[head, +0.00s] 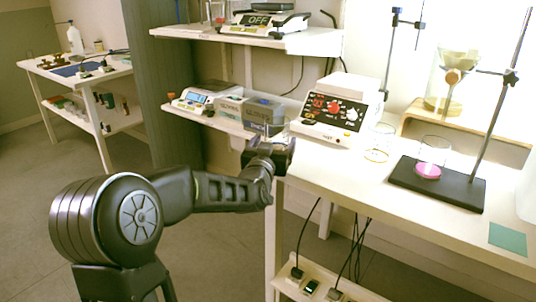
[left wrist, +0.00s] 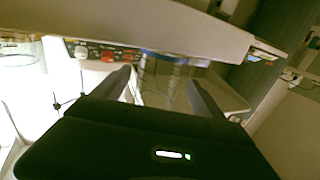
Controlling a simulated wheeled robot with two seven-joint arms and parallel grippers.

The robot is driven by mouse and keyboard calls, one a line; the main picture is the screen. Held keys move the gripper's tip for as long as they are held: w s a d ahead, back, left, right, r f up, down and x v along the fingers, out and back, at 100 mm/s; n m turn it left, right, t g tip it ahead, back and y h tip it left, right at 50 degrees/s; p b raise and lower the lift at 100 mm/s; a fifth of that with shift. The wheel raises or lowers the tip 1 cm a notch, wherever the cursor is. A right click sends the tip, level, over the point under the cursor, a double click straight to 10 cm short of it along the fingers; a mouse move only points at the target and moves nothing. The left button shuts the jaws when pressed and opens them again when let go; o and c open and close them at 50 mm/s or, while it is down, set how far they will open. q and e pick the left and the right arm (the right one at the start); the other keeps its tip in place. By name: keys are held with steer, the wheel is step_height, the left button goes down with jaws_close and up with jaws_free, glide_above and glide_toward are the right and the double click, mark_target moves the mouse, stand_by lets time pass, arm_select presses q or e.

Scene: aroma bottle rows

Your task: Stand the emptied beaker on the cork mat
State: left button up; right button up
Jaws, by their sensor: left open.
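My left gripper (head: 270,152) is at the left end of the white bench, by the shelf edge. Its two fingers are apart in the left wrist view (left wrist: 160,85). A clear, glass-like vessel (left wrist: 160,72) shows faintly between or just beyond them; I cannot tell whether they touch it. A clear glass beaker (head: 377,148) with an amber-tinted bottom stands on the bench. Another beaker (head: 432,155) with pink liquid stands on a black stand base. I cannot make out a cork mat for certain. My right gripper is not in view.
A stand rod (head: 498,100) rises from the black base (head: 445,187). A teal square (head: 508,238) lies near the front right. The bench front (head: 380,190) is clear.

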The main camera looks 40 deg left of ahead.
arm_select(q)
steer(key=v, duration=0.9)
steer(key=shift+p, duration=0.45)
stand_by(1.1)
